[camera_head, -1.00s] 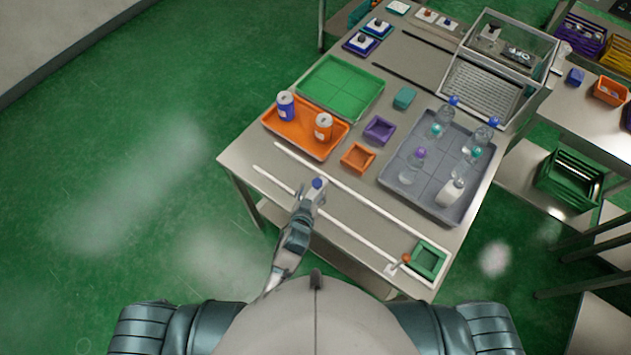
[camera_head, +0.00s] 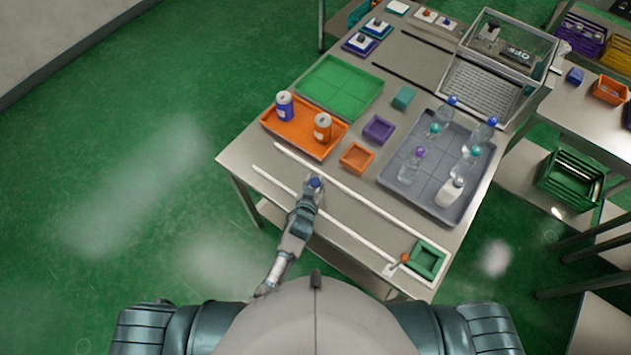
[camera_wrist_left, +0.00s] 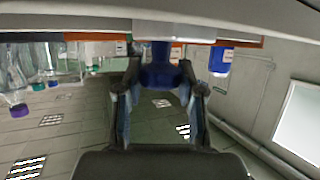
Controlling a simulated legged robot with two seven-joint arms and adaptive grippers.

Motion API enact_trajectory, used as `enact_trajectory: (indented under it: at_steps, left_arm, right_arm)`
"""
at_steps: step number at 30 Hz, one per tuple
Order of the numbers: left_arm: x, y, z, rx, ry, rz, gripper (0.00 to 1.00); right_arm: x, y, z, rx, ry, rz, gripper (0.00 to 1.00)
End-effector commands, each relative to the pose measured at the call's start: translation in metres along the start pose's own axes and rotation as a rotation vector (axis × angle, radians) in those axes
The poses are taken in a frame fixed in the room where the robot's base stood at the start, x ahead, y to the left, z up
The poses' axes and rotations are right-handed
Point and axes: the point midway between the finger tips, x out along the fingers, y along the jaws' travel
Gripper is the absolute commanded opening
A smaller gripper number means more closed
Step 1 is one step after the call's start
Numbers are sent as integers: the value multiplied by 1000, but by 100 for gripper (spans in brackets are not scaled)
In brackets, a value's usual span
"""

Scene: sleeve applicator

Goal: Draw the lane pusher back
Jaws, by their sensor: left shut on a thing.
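The lane pusher shows as a blue knob (camera_head: 316,183) between the two white rails of the lane at the table's front edge. My left gripper (camera_head: 312,188) is at this knob, near the left part of the lane. In the left wrist view, the blue knob (camera_wrist_left: 160,70) sits between the two fingers of my left gripper (camera_wrist_left: 160,88), which are shut on it. The pusher's lower part is hidden by the gripper. My right gripper is not in view.
A green bin (camera_head: 427,259) and an orange knob (camera_head: 404,258) stand at the lane's right end. Behind the lane are an orange tray (camera_head: 333,149) with two cans, an orange box (camera_head: 357,158) and a grey tray (camera_head: 402,186) with several bottles. The lane between looks clear.

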Motion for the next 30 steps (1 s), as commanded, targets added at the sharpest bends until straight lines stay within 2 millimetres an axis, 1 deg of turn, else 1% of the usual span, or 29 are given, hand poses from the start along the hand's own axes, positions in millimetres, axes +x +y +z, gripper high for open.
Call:
enact_trajectory:
  at_steps: [5,8,11,14,18,21,27,30]
  left_arm:
    - [1,-1,-1,1,0,3,0]
    - [4,-10,-4,3,1,1,0]
    - [10,-26,-7,3,1,-1,0]
    - [18,-50,-12,5,3,-3,0]
    - [32,-88,-19,5,5,-4,0]
    - [43,-115,-24,6,7,-4,0]
    - [61,-159,-29,4,7,-3,0]
    - [68,-175,-31,4,8,-1,0]
  right_arm:
    - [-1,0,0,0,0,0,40]
    - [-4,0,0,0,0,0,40]
    - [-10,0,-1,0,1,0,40]
    - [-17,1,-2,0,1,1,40]
    - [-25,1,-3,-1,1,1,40]
    - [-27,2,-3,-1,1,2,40]
    - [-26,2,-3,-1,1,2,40]
    - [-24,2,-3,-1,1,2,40]
